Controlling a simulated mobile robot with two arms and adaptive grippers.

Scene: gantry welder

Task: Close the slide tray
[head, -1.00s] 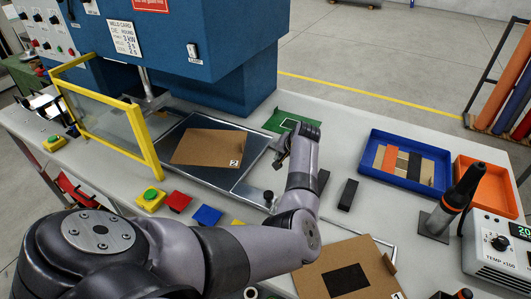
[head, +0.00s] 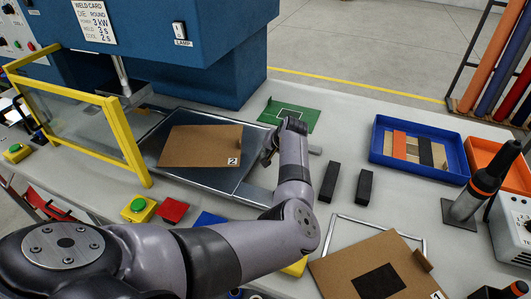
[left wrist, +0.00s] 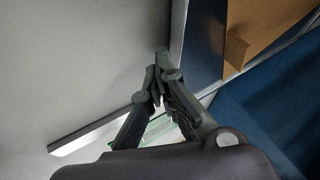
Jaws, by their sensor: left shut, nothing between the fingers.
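The slide tray (head: 205,178) is a dark metal plate with a bright rim, out in front of the blue welder. A brown cardboard sheet (head: 195,147) marked 2 lies on it. My left gripper (head: 268,157) is at the tray's right edge, partly hidden by its own wrist. In the left wrist view my left gripper (left wrist: 161,62) is shut and empty, its fingertips close beside the tray's rim (left wrist: 179,40). I cannot tell if they touch it. The cardboard (left wrist: 262,30) also shows there. My right gripper is not in view.
A yellow-framed clear guard (head: 75,115) stands left of the tray. A green mat (head: 300,113), two black blocks (head: 329,181) and a blue bin (head: 425,165) lie to the right. Cardboard marked 1 (head: 340,280) lies in front.

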